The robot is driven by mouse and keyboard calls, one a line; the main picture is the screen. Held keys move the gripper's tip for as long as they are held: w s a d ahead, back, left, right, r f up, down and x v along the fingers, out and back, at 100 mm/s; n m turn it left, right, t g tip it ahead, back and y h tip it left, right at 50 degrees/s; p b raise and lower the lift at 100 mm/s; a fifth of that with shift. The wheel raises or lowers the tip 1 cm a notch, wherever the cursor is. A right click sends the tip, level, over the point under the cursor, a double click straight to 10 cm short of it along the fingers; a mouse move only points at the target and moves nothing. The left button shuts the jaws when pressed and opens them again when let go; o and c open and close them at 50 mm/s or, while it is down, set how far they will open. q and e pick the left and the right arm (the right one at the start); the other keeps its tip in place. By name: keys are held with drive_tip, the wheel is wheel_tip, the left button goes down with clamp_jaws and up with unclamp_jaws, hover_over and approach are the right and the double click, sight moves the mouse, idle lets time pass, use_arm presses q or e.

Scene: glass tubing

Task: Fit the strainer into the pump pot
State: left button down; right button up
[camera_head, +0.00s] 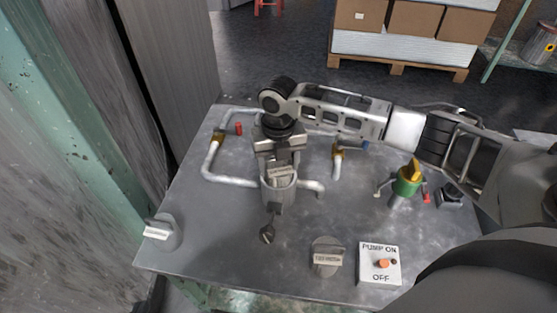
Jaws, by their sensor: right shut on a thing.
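The pump pot (267,194) is a grey metal cylinder among the pipes near the middle of the metal table. My right gripper (282,162) points down over its mouth and is shut on a strainer by its labelled grip (281,173). The label is too small to read. The strainer's lower part is hidden by the pot's front wall, so it appears at or inside the mouth; I cannot tell how deep it sits. Two other grey pieces with similar labels stand on the table, one at the left edge (165,240) and one at the front (326,262). My left gripper is not in view.
A white pump switch box (379,265) is at the front right. A green valve with a yellow handle (408,181) stands at the right. White pipes (225,181) run left and behind the pot. A dark knob (268,235) is just in front.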

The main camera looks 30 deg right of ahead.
drive_tip(key=shift+f, duration=0.25)
drive_tip(key=o, duration=1)
wheel_tip(320, 180, up, 13)
drive_tip(key=shift+r+p, duration=0.15)
drive_tip(key=shift+p, duration=0.35)
drive_tip(key=shift+s, duration=0.15)
